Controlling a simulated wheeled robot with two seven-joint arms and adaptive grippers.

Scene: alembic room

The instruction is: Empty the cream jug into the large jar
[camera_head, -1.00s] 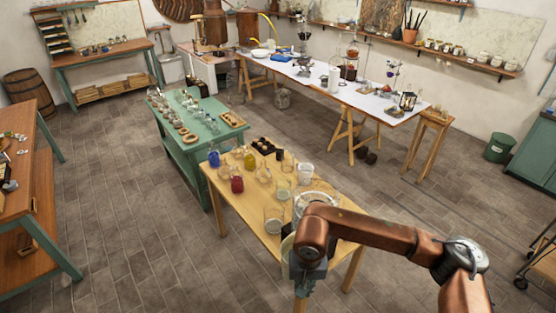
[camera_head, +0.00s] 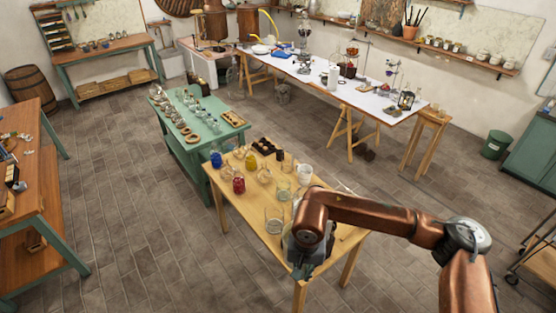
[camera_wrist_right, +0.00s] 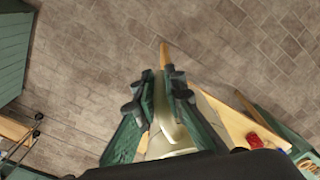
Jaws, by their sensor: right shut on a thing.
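My right gripper (camera_head: 303,270) is low at the near edge of the wooden table, with its fingertips hard to see in the head view. In the right wrist view the green-padded fingers (camera_wrist_right: 166,95) are closed on a pale cream, smooth thing (camera_wrist_right: 170,132), which looks like the cream jug; its tilt and contents cannot be told. A clear glass jar (camera_head: 274,217) stands on the table just left of my wrist. A wider glass vessel behind my arm is mostly hidden, so I cannot tell which is the large jar. My left gripper is not in view.
The wooden table (camera_head: 240,203) also holds a red flask (camera_head: 239,184), a blue flask (camera_head: 216,159), a yellow flask (camera_head: 250,161) and a white cup (camera_head: 305,171). A green table (camera_head: 185,150) with glassware adjoins it. The floor in front is clear.

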